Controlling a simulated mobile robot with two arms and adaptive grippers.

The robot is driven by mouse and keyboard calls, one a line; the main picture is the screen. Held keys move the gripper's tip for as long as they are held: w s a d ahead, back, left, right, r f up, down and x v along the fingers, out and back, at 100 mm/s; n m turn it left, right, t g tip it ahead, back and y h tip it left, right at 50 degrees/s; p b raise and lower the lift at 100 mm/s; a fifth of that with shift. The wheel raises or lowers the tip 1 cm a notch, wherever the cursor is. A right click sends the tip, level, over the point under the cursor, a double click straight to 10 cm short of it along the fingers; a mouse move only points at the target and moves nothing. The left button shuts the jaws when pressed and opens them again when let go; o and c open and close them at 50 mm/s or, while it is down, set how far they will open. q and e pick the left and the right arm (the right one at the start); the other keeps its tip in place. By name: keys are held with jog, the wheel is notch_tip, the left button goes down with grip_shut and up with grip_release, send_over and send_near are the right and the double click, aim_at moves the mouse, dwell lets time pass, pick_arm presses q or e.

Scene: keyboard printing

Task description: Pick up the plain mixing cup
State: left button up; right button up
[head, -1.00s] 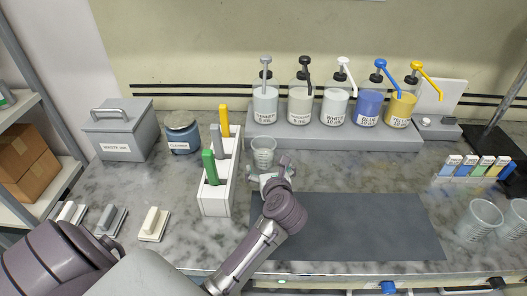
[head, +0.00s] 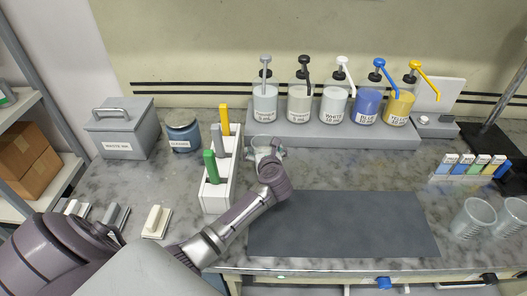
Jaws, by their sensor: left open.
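A plain clear mixing cup (head: 263,142) stands upright on the marble counter, just in front of the grey pump stand and right of the white tool rack. My left gripper (head: 266,155) is at the cup, with its open fingers on either side of it. The gripper and wrist hide the lower part of the cup. I cannot tell whether the fingers touch it. My right gripper is not in view.
The white rack (head: 216,200) with upright coloured handles stands close left of my gripper. Pump bottles sit on the grey stand (head: 300,138) behind. A dark mat (head: 345,225) lies clear at right. Two clear cups (head: 474,217) (head: 511,216) stand at far right.

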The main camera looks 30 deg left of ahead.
pick_arm(q)
jog(key=c, duration=1.1)
jog(key=shift+c, duration=0.5)
jog(key=shift+r, duration=0.15)
